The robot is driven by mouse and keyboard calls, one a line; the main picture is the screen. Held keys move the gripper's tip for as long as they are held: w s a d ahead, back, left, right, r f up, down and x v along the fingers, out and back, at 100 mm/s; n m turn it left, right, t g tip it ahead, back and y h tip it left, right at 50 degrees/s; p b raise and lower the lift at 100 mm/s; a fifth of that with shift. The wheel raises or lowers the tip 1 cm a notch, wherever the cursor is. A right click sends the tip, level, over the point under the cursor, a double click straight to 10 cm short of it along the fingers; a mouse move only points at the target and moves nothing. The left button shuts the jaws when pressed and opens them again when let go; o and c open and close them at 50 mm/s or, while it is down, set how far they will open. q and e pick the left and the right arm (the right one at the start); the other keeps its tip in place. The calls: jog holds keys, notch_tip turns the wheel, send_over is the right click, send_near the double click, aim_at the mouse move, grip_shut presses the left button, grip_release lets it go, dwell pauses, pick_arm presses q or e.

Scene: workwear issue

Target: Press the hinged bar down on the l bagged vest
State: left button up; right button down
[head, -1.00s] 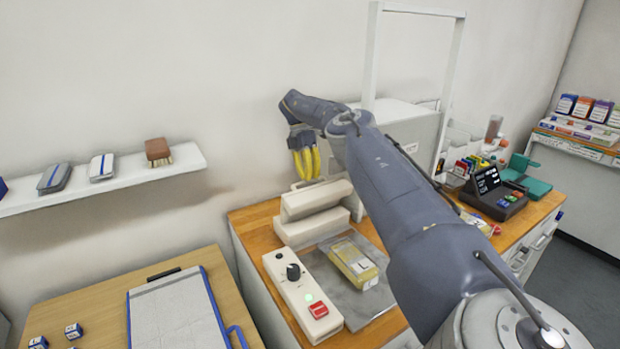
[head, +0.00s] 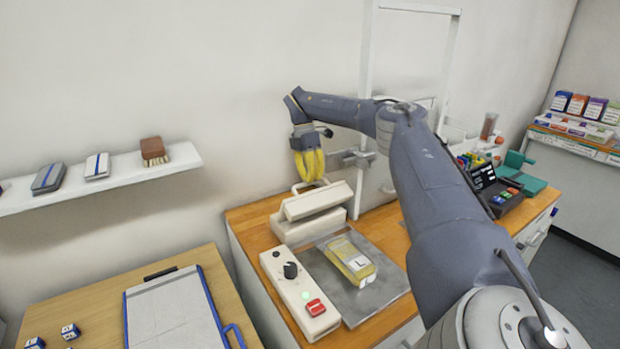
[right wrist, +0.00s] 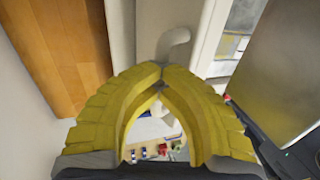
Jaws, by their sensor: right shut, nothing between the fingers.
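The l bagged vest (head: 347,260) is a clear bag with yellow contents and a white L label. It lies flat on a grey metal plate (head: 385,262), with one end towards the sealer. The hinged bar (head: 316,201) is the off-white top part of the sealer, raised above its base (head: 310,226), with a curved handle on top. My right gripper (head: 311,180) has yellow fingers, shut and empty, pointing down just above the bar's handle. In the right wrist view the closed fingertips (right wrist: 162,76) are near the handle (right wrist: 173,42); contact cannot be told. My left gripper is out of view.
A tall white frame (head: 367,80) rises behind. A wall shelf (head: 120,178) is at left.

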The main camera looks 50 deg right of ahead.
jog(key=c, duration=2.2)
grip_release()
jog(key=shift+d+f, duration=0.1)
jog(key=c, duration=1.4)
grip_release()
jog(key=shift+w, duration=0.1)
jog(key=a+v, duration=0.1)
jog(key=v, duration=1.1)
jog(key=shift+d, duration=0.45)
